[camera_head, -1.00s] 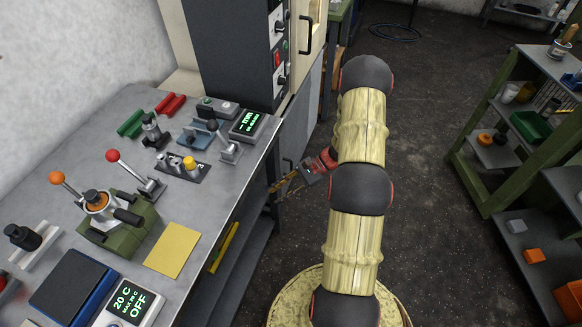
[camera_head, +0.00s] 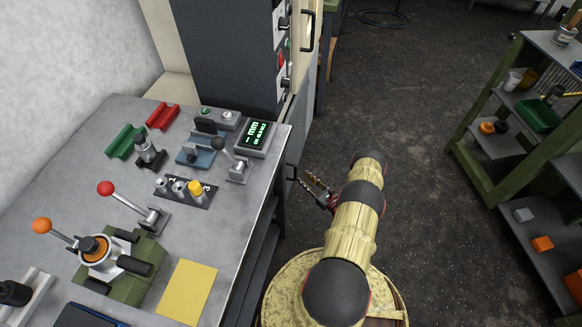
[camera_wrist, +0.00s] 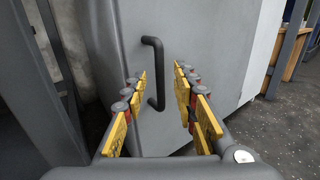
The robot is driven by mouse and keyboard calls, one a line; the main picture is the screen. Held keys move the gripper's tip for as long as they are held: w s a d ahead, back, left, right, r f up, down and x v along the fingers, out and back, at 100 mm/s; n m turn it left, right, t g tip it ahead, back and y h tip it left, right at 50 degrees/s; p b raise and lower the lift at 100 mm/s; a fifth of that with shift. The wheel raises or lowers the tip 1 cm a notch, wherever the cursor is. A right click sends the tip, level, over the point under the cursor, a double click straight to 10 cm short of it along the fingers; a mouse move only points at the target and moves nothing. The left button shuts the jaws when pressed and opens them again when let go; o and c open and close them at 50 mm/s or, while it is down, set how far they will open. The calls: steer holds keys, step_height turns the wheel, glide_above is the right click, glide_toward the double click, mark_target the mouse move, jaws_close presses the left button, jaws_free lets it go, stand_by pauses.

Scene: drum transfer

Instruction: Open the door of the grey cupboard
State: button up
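The grey cupboard door (camera_wrist: 215,50) fills the middle of the wrist view, upright and apparently closed. Its black vertical bar handle (camera_wrist: 158,75) stands out from the door. The handle also shows in the head view (camera_head: 291,172) beside the bench end, below the tall machine. My gripper (camera_wrist: 160,82) is open, with yellow finger pads on either side of the handle in the picture. The fingers hold nothing, and I cannot tell how far the handle is from the tips. In the head view my gripper (camera_head: 308,181) is just right of the handle.
The metal bench (camera_head: 110,180) with levers and displays stands on the left. The dark control cabinet (camera_head: 230,50) rises behind it. A green shelf rack (camera_head: 477,115) stands on the right. The dark floor (camera_head: 420,200) between them is clear.

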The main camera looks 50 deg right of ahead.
steer(key=b, duration=0.2)
glide_above(295, 180)
steer(key=shift+w+d, duration=0.25)
steer(key=shift+d, duration=0.05)
jaws_close()
stand_by(0.9)
